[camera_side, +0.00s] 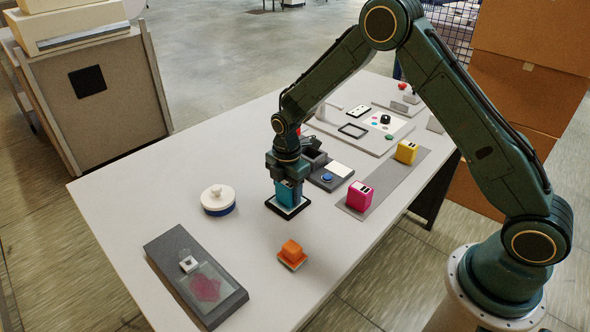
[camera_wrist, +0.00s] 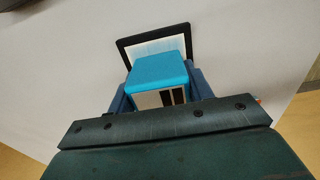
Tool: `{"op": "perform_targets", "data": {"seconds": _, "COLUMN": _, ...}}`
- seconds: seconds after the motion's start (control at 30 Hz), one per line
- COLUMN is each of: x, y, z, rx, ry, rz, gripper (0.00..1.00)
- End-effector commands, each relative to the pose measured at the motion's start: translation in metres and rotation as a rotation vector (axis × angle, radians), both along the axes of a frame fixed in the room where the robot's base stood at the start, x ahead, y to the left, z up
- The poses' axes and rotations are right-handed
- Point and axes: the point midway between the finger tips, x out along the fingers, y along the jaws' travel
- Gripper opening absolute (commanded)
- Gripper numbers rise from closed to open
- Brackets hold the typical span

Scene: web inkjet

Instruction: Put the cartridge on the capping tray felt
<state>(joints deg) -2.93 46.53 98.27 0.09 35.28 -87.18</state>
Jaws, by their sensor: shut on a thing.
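The cyan cartridge (camera_side: 289,192) is upright between the fingers of my gripper (camera_side: 287,183), which is shut on it. In the wrist view the cartridge (camera_wrist: 160,73) shows its cyan face and a white side with dark marks, with my gripper's blue fingers (camera_wrist: 158,98) on both sides. The capping tray is a small black-rimmed square with a pale felt (camera_side: 288,211), directly under the cartridge. Its black rim (camera_wrist: 124,42) and pale felt show beyond the cartridge in the wrist view. I cannot tell whether the cartridge touches the felt.
A magenta cartridge (camera_side: 359,196) and a yellow one (camera_side: 406,152) stand on a grey strip to the right. A white-lidded round jar (camera_side: 218,200) is left, an orange block (camera_side: 292,254) in front. A grey slab (camera_side: 196,277) lies front left. A dark holder (camera_side: 313,160) stands close behind my gripper.

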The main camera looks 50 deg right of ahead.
Motion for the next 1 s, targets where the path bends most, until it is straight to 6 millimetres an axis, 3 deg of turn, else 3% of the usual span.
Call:
{"op": "perform_targets", "data": {"seconds": 0.4, "x": 0.0001, "y": 0.0000, "z": -0.0032, "rx": 0.000, "ry": 0.000, "rz": 0.000, "gripper": 0.26}}
{"op": "perform_targets", "data": {"seconds": 0.43, "x": 0.0001, "y": 0.0000, "z": -0.0032, "rx": 0.000, "ry": 0.000, "rz": 0.000, "gripper": 0.55}}
{"op": "perform_targets", "data": {"seconds": 0.53, "x": 0.0001, "y": 0.0000, "z": -0.0030, "rx": 0.000, "ry": 0.000, "rz": 0.000, "gripper": 0.72}}
{"op": "perform_targets", "data": {"seconds": 1.0, "x": 0.0006, "y": 0.0000, "z": 0.0031, "rx": 0.000, "ry": -0.002, "rz": 0.000, "gripper": 0.72}}
